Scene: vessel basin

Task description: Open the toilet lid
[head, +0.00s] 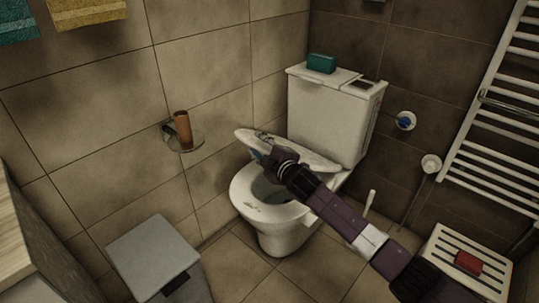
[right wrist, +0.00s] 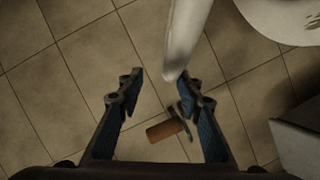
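The white toilet (head: 272,238) stands against the dark wall, and part of it shows at the top right of the right wrist view (right wrist: 290,22). Its lid (head: 318,161) is partly raised and tilted, with the bowl opening visible below. My right gripper (head: 258,157) is at the lid's front part and hides some of it. In the right wrist view my right gripper (right wrist: 160,83) has its blue fingers wide apart. The lid's pale edge (right wrist: 184,38) reaches down close to the right finger; I cannot tell if they touch. My left gripper is not in view.
A brown cup (head: 182,129) sits in a wall holder left of the toilet. A grey bin (head: 153,254) stands at front left. A green box (head: 321,63) is on the cistern (head: 328,112). A white stool (head: 440,245) and towel rail (head: 497,100) are at right.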

